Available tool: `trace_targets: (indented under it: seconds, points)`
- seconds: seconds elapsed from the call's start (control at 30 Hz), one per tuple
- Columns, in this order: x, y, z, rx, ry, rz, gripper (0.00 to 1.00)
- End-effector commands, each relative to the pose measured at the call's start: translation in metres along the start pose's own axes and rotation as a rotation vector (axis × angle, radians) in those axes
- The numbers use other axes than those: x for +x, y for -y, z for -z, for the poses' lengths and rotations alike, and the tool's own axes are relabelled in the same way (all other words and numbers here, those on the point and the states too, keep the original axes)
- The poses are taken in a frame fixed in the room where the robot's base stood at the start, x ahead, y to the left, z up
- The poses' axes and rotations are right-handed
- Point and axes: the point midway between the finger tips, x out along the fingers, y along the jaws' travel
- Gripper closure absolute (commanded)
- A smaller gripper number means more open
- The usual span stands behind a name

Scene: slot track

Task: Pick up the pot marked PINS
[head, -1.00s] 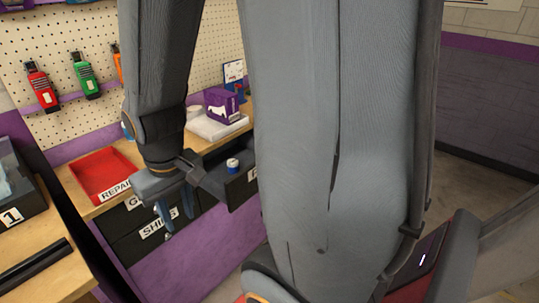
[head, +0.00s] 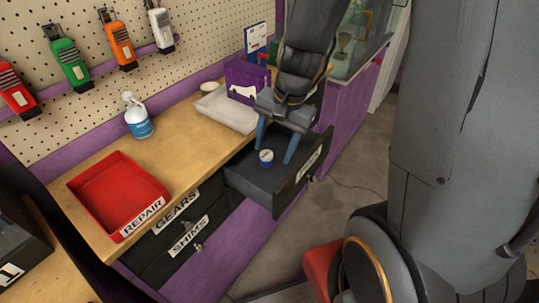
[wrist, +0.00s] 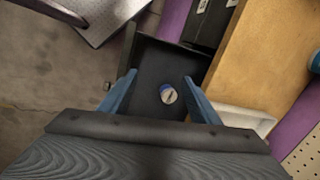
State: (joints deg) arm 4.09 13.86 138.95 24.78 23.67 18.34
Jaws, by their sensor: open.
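A small round pot (head: 266,157) with a blue rim and a pale top stands in an open black drawer (head: 250,188). I cannot read any marking on the pot, and the label on the drawer front is too small to read. My gripper (head: 276,150) is open above the drawer, with its two blue fingers pointing down. In the wrist view the pot (wrist: 168,94) shows between and beyond the fingertips (wrist: 160,76), apart from both. The gripper holds nothing.
A red REPAIR tray (head: 110,190), a spray bottle (head: 138,117), a white tray (head: 226,110) and a purple box (head: 246,80) stand on the bench. Shut drawers marked GEARS (head: 180,212) and SHIMS (head: 188,238) are left of the open one. Drawer walls surround the pot.

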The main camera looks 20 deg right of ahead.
Motion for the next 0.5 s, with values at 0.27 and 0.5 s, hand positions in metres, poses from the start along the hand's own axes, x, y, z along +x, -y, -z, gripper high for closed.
trace_targets:
  seconds: [0.27, 0.5]
  points:
    - [0.056, 0.024, 0.071, 1.011, 0.101, 0.116, 0.43]
    - [0.083, 0.029, 0.102, 1.424, 0.144, 0.157, 0.43]
